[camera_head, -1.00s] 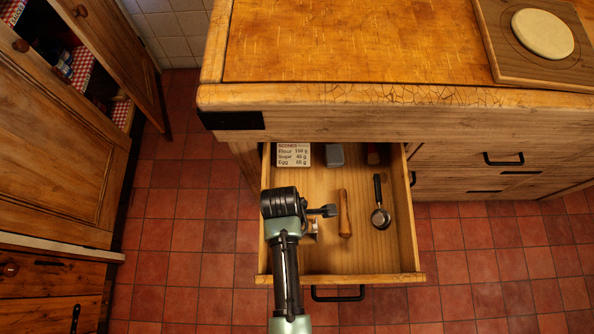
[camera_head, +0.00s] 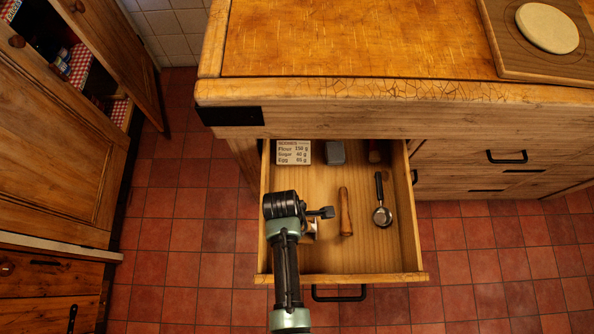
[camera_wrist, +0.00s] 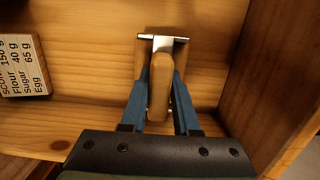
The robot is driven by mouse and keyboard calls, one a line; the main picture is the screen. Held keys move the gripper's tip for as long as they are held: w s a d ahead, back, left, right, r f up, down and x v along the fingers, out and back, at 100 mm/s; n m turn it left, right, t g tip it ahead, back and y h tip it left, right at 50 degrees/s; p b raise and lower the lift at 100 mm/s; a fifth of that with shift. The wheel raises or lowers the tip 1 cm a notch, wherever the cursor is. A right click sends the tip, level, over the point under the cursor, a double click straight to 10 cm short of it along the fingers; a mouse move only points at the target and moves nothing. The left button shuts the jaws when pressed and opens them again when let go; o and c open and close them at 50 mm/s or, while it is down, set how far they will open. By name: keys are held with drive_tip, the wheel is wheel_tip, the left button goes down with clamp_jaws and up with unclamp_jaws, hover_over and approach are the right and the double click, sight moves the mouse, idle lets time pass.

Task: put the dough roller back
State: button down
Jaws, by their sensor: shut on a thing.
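The dough roller (camera_wrist: 159,95) is between the blue fingers of my gripper (camera_wrist: 161,80) in the wrist view. I see its light wooden handle, a shiny metal bracket at its far end and a wooden part behind that. My gripper is shut on the handle. In the head view my wrist is over the left part of the open drawer (camera_head: 408,250) and hides most of the roller; only a small bit (camera_head: 311,228) shows beside it. I cannot tell whether the roller touches the drawer floor.
The drawer holds a recipe block (camera_head: 293,152), a grey block (camera_head: 335,153), a reddish-brown item (camera_head: 376,153), a wooden-handled tool (camera_head: 345,212) and a black-handled metal scoop (camera_head: 382,215). Above is the worktop (camera_head: 360,40) with a dough disc (camera_head: 547,28) on a board. A cabinet door (camera_head: 110,55) stands open at left.

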drive_tip(key=shift+s+f, duration=0.45)
drive_tip(key=c, duration=0.7)
unclamp_jaws()
drive_tip(key=shift+s+f, duration=0.1)
drive_tip(key=shift+o, duration=0.2)
drive_tip(key=r+p, duration=0.1)
drive_tip(key=r, duration=0.3)
drive_tip(key=a+r+p, duration=0.1)
drive_tip(key=r, duration=0.3)
drive_tip(key=r+p, duration=0.1)
drive_tip(key=r, duration=0.3)
drive_tip(key=shift+w+a+r+p, duration=0.15)
drive_tip(key=shift+w+p, duration=0.15)
drive_tip(key=shift+r, duration=0.6)
